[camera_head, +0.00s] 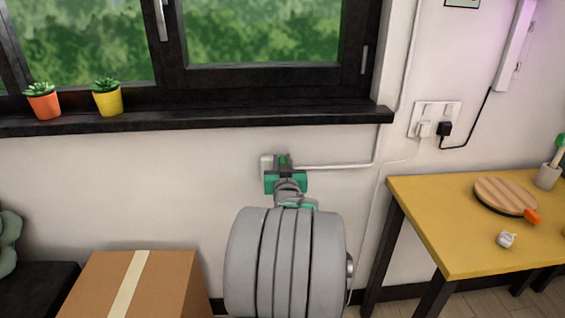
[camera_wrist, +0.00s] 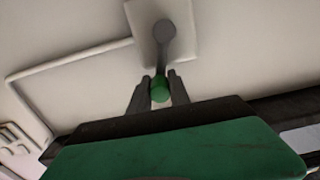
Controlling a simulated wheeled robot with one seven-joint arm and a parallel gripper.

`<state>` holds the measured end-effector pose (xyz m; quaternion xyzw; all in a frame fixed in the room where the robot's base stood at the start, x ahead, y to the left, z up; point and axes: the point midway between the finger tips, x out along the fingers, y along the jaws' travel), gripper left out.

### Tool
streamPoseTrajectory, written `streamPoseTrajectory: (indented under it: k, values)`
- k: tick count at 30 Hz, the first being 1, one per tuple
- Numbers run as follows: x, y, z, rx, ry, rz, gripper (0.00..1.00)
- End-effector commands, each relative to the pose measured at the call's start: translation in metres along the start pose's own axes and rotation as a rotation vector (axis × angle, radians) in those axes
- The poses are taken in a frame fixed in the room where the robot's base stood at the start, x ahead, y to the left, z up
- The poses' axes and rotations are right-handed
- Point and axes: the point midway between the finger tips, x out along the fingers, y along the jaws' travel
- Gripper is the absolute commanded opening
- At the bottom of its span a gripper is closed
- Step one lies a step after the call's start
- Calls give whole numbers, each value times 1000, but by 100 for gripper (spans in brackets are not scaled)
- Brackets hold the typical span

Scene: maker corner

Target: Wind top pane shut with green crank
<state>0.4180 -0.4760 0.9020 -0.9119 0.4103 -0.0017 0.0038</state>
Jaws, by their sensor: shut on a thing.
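The crank's green knob (camera_wrist: 160,89) sits between the two fingertips of my gripper (camera_wrist: 160,82) in the wrist view. Its grey crank arm (camera_wrist: 166,45) points up from the knob to a pale wall plate (camera_wrist: 141,22). In the head view, my gripper (camera_head: 285,172) is at the wall below the window sill, shut on the green knob (camera_head: 284,160). The wall plate (camera_head: 265,164) shows just left of it. My own arm hides much of the crank. The window (camera_head: 265,77) shows only its lower part; the top pane is out of view.
A dark sill (camera_head: 200,116) above my gripper holds an orange pot (camera_head: 44,106) and a yellow pot (camera_head: 108,102). A pale conduit (camera_head: 335,167) runs right from the crank. A cardboard box (camera_head: 165,285) stands at lower left, a yellow table (camera_head: 440,220) at right.

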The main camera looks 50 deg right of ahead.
Motion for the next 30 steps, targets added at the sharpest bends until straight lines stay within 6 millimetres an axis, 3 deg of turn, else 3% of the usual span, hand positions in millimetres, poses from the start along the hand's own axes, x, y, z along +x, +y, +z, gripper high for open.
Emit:
streamPoseTrajectory:
  k: [11, 20, 28, 29, 30]
  values:
    - [0, 0, 0, 1, 0, 0, 0]
    - [0, 12, 8, 182, 3, 1, 0]
    - [0, 12, 5, 190, 0, 1, 0]
    - [0, 12, 5, 190, 0, 1, 26]
    - [0, 12, 5, 190, 0, 1, 29]
